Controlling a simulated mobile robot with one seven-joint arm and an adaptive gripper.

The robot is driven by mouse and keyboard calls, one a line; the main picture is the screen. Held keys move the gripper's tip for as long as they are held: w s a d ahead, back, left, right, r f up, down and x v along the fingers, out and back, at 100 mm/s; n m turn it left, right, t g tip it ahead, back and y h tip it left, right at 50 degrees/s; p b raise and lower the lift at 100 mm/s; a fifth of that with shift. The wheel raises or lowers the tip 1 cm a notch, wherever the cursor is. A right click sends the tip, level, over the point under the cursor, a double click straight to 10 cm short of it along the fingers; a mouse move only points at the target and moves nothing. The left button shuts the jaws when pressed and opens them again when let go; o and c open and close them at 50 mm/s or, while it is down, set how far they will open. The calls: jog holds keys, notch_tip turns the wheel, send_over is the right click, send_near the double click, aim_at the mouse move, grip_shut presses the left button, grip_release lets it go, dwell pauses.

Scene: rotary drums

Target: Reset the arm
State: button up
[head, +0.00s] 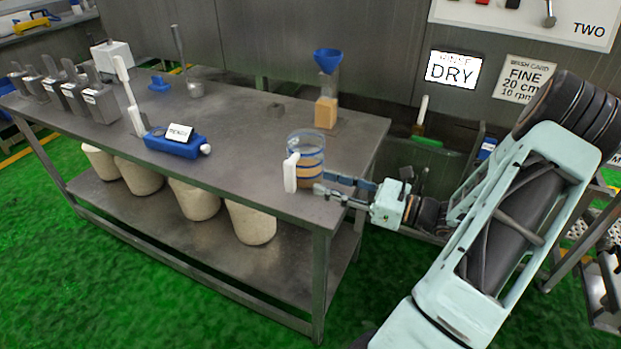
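My gripper (322,183) reaches in from the right at the front right corner of the steel table (240,140). Its two fingers are apart, with a gap between them, and point left toward a clear jug (311,146). The jug stands upright near the table's right end, with blue bands, tan contents low down and a white handle on its left. The fingertips are close to the jug's lower right side; I cannot tell whether they touch it. My arm bends up and to the right from the gripper.
A blue funnel (327,61) stands above a tan block (326,112) behind the jug. A blue device (174,143) lies at the table's front, and several grey containers (100,103) stand at left. Several beige tubs (250,221) sit on the lower shelf. A grey bin (440,155) stands behind my arm.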

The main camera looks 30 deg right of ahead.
jog(key=shift+s+d, duration=0.45)
jog(key=shift+s, duration=0.15)
jog(key=shift+w, duration=0.1)
